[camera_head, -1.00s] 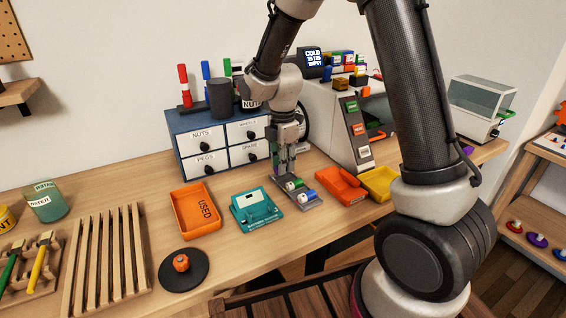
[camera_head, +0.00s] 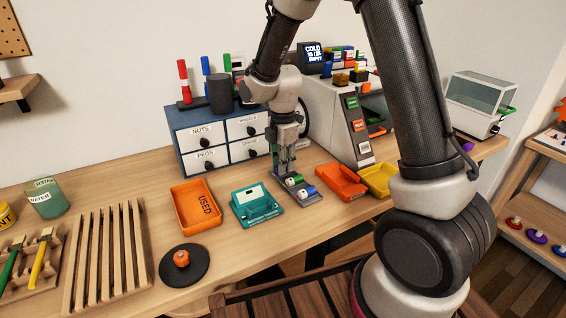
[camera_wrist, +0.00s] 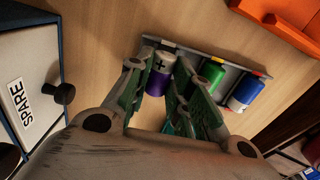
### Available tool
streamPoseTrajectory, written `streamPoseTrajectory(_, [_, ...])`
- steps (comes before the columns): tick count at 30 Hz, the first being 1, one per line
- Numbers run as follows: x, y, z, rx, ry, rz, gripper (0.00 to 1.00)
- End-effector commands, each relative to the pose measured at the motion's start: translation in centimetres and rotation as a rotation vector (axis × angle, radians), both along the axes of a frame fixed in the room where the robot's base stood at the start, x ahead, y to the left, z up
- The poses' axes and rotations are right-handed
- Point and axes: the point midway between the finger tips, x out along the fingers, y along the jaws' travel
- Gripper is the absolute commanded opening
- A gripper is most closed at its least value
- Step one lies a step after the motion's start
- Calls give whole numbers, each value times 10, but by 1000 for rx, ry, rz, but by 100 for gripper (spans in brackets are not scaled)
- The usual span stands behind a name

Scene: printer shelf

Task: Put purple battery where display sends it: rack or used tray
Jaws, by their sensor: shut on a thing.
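The purple battery (camera_wrist: 159,82), with a grey top marked plus, is between the fingers of my gripper (camera_wrist: 163,92) in the wrist view. In the head view my gripper (camera_head: 286,170) points down at the far-left end of the grey rack (camera_head: 306,199). The rack holds a green battery (camera_wrist: 211,72) and a blue battery (camera_wrist: 243,92). The purple battery is at the rack's left slot; I cannot tell whether it is seated. The orange used tray (camera_head: 183,212) looks empty. A teal device (camera_head: 262,212) has a pale panel; its reading is too small to read.
Blue-grey drawers (camera_head: 205,146) stand close behind my gripper. An orange tray (camera_head: 340,182) and a yellow tray (camera_head: 378,181) lie right of the rack. A black disc (camera_head: 194,268) lies in front.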

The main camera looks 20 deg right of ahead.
Motion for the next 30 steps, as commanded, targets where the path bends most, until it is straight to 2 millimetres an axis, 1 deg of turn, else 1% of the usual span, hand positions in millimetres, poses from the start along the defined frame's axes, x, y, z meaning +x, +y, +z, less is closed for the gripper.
streamPoseTrajectory(4, [0, 0, 0, 0, 0, 0, 0])
streamPoseTrajectory(5, [0, 0, 0, 0, 0, 0, 26])
streamPoseTrajectory(6, [0, 0, 0, 0, 0, 0, 33])
streamPoseTrajectory(8, [0, 0, 0, 0, 0, 0, 44])
streamPoseTrajectory(9, [0, 0, 0, 0, 0, 0, 47])
streamPoseTrajectory(17, [0, 0, 0, 0, 0, 0, 47])
streamPoseTrajectory(20, [0, 0, 3, 0, -1, 0, 47])
streamPoseTrajectory(30, [0, 0, 30, 1, -2, 0, 47])
